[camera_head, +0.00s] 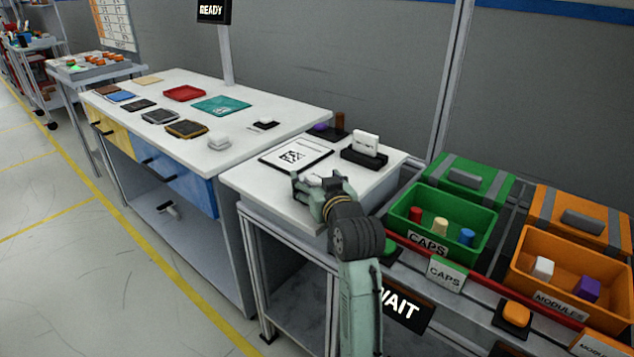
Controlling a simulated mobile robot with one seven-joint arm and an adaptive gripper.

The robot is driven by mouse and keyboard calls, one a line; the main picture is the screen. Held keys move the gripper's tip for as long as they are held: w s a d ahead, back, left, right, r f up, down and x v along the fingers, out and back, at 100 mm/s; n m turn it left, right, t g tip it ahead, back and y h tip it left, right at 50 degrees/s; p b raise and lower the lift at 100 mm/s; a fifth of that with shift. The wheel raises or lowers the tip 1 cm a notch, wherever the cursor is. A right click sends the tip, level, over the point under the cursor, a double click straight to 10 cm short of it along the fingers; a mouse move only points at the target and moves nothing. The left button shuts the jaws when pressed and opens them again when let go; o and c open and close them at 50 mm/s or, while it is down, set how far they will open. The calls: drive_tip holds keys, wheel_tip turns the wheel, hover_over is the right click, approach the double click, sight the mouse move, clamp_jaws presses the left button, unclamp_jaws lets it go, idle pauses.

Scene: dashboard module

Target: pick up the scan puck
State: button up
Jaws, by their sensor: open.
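My gripper (316,183) is at the front of the small white table (262,190), low over its top, with its fingers apart. A small pale object (315,180) shows between or just behind the fingers. It is partly hidden by the gripper, and I cannot tell if the fingers touch it. No label marks a scan puck; this pale object may be it. A white card with a black code pattern (292,156) lies flat behind the gripper.
A black holder (364,156) with a white block (366,141) stands right of the card. Behind it is a dark tray with purple and brown pieces (328,129). A green caps bin (443,224) and orange modules bin (571,273) stand right. A longer white table (265,108) holds flat trays, left.

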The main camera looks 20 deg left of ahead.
drive_tip(key=shift+c, duration=0.3)
drive_tip(key=c, duration=1.2)
drive_tip(key=shift+c, duration=0.5)
drive_tip(key=shift+r, duration=0.1)
